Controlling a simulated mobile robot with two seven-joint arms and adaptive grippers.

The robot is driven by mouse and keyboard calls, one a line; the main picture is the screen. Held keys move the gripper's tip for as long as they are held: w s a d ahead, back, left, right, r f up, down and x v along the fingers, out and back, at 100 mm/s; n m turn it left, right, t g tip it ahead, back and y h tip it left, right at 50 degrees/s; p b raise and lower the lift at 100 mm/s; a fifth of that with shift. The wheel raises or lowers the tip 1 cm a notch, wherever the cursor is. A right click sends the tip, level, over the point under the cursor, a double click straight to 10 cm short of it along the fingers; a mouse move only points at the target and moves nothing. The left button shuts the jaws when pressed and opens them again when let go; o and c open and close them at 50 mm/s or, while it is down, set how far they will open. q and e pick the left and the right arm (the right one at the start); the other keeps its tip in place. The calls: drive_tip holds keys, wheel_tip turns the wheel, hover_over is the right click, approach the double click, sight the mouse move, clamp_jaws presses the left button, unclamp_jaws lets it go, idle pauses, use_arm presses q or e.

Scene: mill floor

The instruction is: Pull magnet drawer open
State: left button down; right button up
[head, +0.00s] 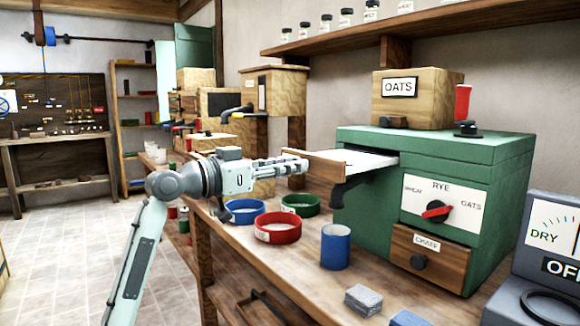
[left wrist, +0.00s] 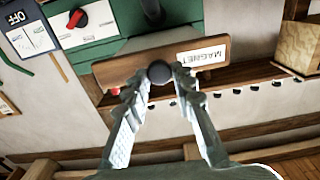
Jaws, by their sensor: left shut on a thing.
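The magnet drawer (head: 326,165) sticks out of the left side of the green machine (head: 365,201) in the head view, its pale tray showing between wooden front and housing. In the left wrist view its wooden front (left wrist: 125,69) carries an upside-down MAGNET label and a round dark knob (left wrist: 159,72). My left gripper (head: 302,166) comes in from the left, level with the drawer front. In the left wrist view its fingertips (left wrist: 158,80) are shut on the knob, one at each side. The knob is hidden in the head view. My right gripper is not in view.
Below the drawer are a dark spout (head: 346,190), a red ring (head: 278,228), a green ring (head: 300,205), a blue ring (head: 243,209) and a blue cup (head: 335,246) on the bench (head: 285,271). A CHAFF drawer (head: 428,256) sits lower on the machine. The tiled floor at left is clear.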

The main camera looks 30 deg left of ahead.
use_arm(q)
drive_tip(key=c, duration=1.3)
unclamp_jaws()
drive_tip(key=shift+s, duration=0.1)
drive_tip(key=v, duration=1.1)
drive_tip(key=shift+s+a, duration=0.15)
drive_tip(key=shift+s, duration=0.25)
